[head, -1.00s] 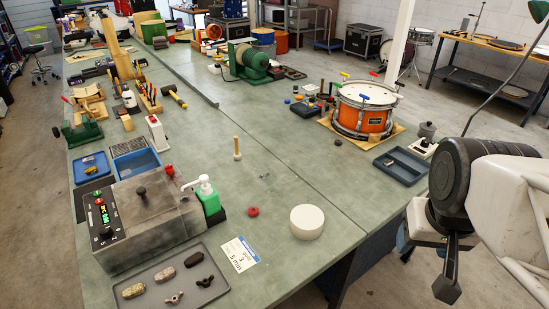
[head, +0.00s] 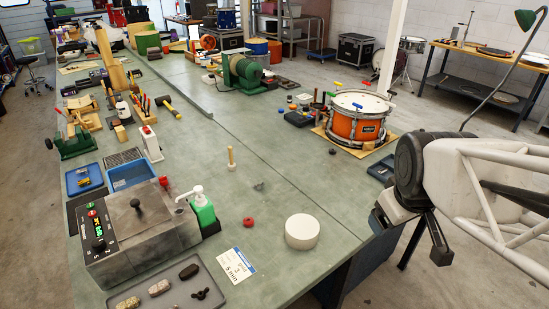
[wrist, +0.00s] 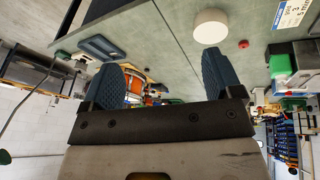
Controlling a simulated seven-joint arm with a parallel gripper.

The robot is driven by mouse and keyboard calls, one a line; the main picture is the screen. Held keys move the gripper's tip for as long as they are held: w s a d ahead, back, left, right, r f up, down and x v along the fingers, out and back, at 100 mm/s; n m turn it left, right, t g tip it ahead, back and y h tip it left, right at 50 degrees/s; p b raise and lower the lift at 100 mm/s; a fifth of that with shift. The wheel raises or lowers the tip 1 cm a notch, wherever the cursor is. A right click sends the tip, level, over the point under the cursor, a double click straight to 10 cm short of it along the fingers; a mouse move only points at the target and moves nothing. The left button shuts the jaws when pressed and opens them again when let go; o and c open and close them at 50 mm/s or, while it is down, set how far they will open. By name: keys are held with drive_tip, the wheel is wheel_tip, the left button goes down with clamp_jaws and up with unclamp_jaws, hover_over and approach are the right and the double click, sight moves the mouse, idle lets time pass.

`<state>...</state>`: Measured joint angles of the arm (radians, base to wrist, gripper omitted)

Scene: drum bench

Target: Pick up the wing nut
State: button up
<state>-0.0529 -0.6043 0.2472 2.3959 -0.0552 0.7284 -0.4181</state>
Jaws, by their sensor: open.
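A small dark wing nut (head: 200,293) lies on the grey tray (head: 222,300) at the lower left of the head view, close to the picture's bottom edge. A small grey metal piece (head: 259,186) lies on the open bench; it is too small to tell whether it is a wing nut. My gripper (head: 409,236) is at the right, beyond the bench's right edge and far from the tray. In the wrist view its two blue-grey ridged fingers (wrist: 165,85) are wide apart with nothing between them.
Several stones (head: 159,287) share the tray. A grey box with a control panel (head: 140,225), a green pump bottle (head: 204,210), a wooden peg (head: 231,157), a red ring (head: 248,221) and a white disc (head: 303,231) stand nearby. An orange drum (head: 357,122) stands farther back.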

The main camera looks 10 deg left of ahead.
drive_tip(key=w+a+f+n+t, duration=0.1)
drive_tip(key=w+a+f+n, duration=0.15)
drive_tip(key=w+n, duration=0.35)
drive_tip(key=w+a+f+n+t, duration=0.1)
drive_tip(key=w+a+n+t, duration=0.2)
drive_tip(key=w, duration=0.4)
drive_tip(key=n+t+y, duration=0.3)
drive_tip(key=n+y, duration=0.4)
drive_tip(key=n, duration=2.1)
approach(259, 184)
drive_tip(key=shift+x, duration=0.8)
drive_tip(key=shift+w, duration=0.1)
drive_tip(key=shift+x, duration=1.2)
drive_tip(key=shift+x, duration=2.6)
